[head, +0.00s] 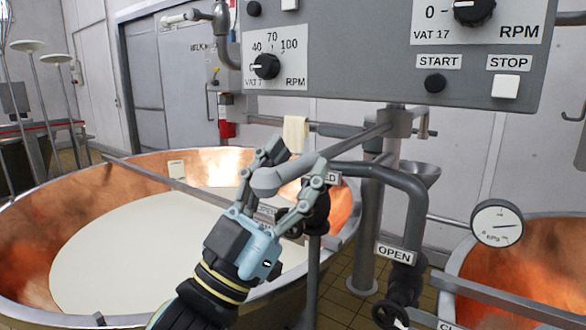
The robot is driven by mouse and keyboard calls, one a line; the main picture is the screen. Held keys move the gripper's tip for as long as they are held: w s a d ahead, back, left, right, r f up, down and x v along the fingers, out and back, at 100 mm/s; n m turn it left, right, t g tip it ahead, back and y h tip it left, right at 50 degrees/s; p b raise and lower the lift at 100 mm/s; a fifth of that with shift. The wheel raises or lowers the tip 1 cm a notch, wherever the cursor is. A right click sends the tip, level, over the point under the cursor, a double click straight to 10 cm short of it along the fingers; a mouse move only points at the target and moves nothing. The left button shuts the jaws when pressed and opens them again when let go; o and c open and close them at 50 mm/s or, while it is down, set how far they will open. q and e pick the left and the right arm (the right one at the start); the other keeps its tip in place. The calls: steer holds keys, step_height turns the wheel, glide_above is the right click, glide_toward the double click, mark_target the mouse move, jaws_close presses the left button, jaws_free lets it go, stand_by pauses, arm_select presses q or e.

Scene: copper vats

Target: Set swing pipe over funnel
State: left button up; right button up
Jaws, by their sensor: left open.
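The swing pipe (345,143) is a grey tube. It runs from an upright post (393,130) down left to a rounded end over the near rim side of the left copper vat. The funnel (421,174) is grey and stands just right of the post, partly hidden by a bent black pipe. The pipe's free end points away from the funnel. My left gripper (292,160) is open, with its fingers on either side of the pipe near that end. I cannot tell whether they touch it. My right gripper is not in view.
The left copper vat (100,192) holds white liquid, with a bar across it. Another vat (540,255) is at the right. A control panel (365,50) hangs above. A gauge (497,223) and a black valve wheel (390,313) sit right of my gripper.

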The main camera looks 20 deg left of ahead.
arm_select(q)
steer(key=v, duration=1.2)
